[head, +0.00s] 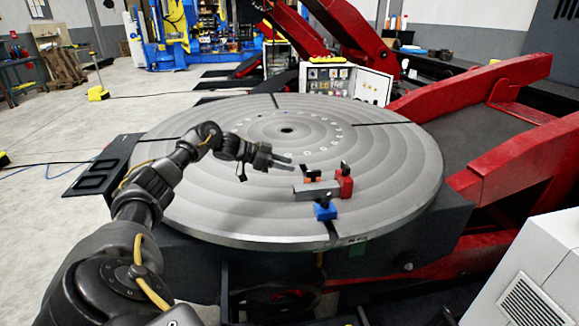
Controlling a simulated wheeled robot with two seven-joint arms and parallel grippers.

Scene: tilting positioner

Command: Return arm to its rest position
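My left arm (150,185) comes in from the lower left and reaches over the large round grey turntable (230,205). My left gripper (292,163) is over the turntable, its fingers pointing right. The two fingers show a little apart with nothing between them. A grey metal bar (316,190) lies at the turntable's front right, with a blue block (325,211), a red block (345,184) and a small orange block (312,179) around it. The gripper is to the upper left of these and apart from them. My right gripper is not in view.
Red tilting frame arms (480,85) rise at the right and behind the turntable. A white cabinet (530,270) stands at the lower right. An open electrical box (330,80) is behind the turntable. Most of the turntable is bare, and there is open floor (60,130) at the left.

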